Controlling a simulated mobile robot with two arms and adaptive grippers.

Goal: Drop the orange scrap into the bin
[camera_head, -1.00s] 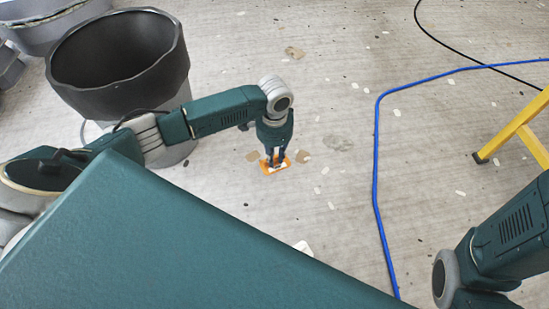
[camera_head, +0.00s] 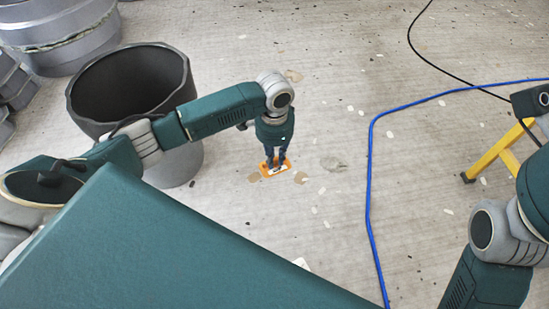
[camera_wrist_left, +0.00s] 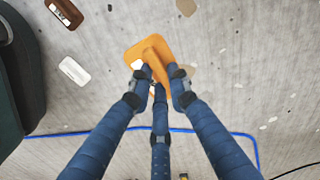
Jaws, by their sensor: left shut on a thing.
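The orange scrap (camera_head: 275,168) is a flat orange piece with a raised rib, low over or on the floor near the middle of the head view. My left gripper (camera_head: 274,160) points down at it, and its blue fingers are shut on the scrap. In the left wrist view the fingertips (camera_wrist_left: 164,88) close around the rib of the scrap (camera_wrist_left: 150,52). I cannot tell whether the scrap touches the floor. The bin (camera_head: 180,165), a grey drum with a dark open rim, stands left of the gripper, partly behind my left arm. My right gripper is out of view.
A blue hose (camera_head: 370,170) and a black cable (camera_head: 424,52) run over the floor on the right. A yellow stand (camera_head: 495,152) is at the right edge. Grey moulds (camera_head: 62,42) stand at the upper left. Small debris lies on the floor.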

